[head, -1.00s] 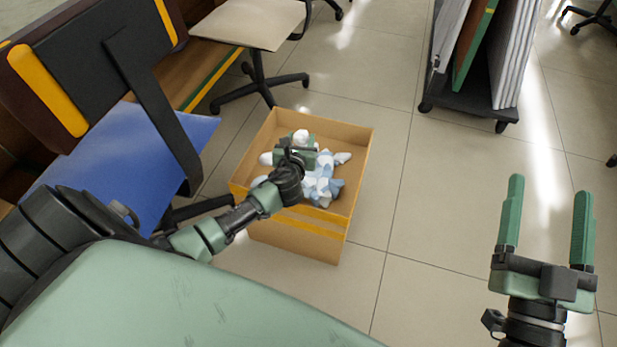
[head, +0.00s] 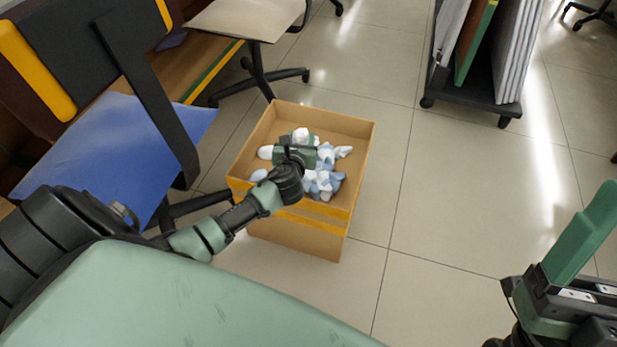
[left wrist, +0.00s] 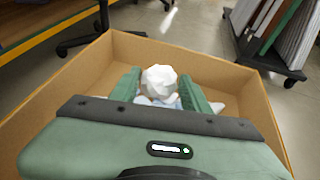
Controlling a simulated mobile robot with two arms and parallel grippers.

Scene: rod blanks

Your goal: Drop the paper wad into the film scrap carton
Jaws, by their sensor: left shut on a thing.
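The film scrap carton (head: 358,160) is an open cardboard box with a yellow stripe, standing on the floor in mid-view. White and pale blue crumpled scraps (head: 323,183) lie in it. My left gripper (head: 300,146) is over the carton's opening. It is shut on the white paper wad (left wrist: 159,82), which shows between the green fingers in the left wrist view. In the head view the gripper partly hides the wad (head: 300,134). My right gripper (head: 585,240) is at the right edge, partly cut off, with one finger showing clearly.
A chair with a blue seat (head: 130,140) stands left of the carton. Another chair (head: 248,18) is behind it. A rack of upright panels (head: 485,60) stands at the upper right. The tiled floor (head: 440,200) right of the carton is clear.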

